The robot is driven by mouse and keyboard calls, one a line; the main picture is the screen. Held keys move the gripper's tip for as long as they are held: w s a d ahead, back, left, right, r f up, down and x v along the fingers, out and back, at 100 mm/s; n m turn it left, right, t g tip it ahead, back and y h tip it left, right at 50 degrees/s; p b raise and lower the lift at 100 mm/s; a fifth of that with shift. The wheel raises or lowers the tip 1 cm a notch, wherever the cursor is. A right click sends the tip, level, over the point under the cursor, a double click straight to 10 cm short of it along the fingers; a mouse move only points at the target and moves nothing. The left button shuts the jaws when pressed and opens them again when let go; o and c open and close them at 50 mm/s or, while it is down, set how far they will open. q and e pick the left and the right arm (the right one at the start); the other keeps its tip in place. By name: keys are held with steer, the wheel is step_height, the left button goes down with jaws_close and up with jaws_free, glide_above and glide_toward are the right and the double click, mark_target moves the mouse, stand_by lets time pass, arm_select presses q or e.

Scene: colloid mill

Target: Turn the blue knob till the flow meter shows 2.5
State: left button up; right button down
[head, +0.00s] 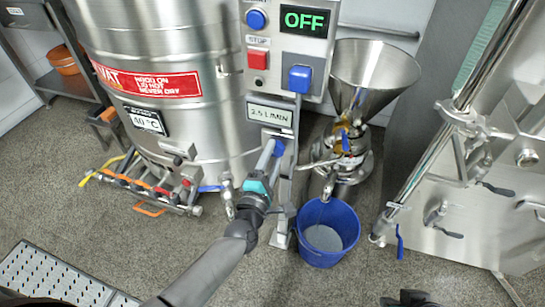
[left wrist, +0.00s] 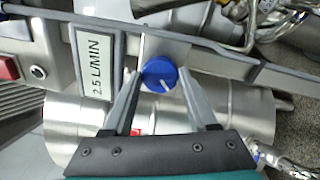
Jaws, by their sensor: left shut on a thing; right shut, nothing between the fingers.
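The flow meter (head: 270,114) is a small pale display on the panel post. It reads 2.5 L/MIN, and the same reading shows in the left wrist view (left wrist: 88,62). The blue knob (head: 279,147) sits just below it, partly hidden by my fingers in the head view. In the left wrist view the round knob (left wrist: 158,72) has a white pointer line. My left gripper (left wrist: 160,82) is shut on the knob, one finger on each side. A dark part of my right gripper (head: 405,299) shows at the bottom edge, shut and away from the panel.
The panel above has a green OFF display (head: 303,20), a red stop button (head: 257,60) and blue buttons. A steel vat (head: 170,60) stands left. A steel funnel (head: 372,75) stands right, with a blue bucket (head: 328,232) below. Steel pipework is at far right.

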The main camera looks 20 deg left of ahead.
steer(key=shift+d, duration=0.1)
stand_by(0.3)
arm_select(q)
steer(key=o, duration=1.4)
steer(key=shift+s, duration=0.1)
steer(key=shift+s, duration=0.25)
steer(key=s+p, duration=0.1)
steer(key=s, duration=0.3)
steer(key=s+p, duration=0.1)
steer(key=s, duration=0.4)
steer(key=s+p, duration=0.1)
steer(key=s, duration=0.4)
steer(key=shift+s+a+f+p, duration=0.1)
steer(key=shift+s+f+p, duration=0.15)
steer(key=shift+f+p, duration=0.15)
arm_select(e)
step_height(320, 180, down, 8)
steer(key=g, duration=0.1)
steer(key=shift+s, duration=0.3)
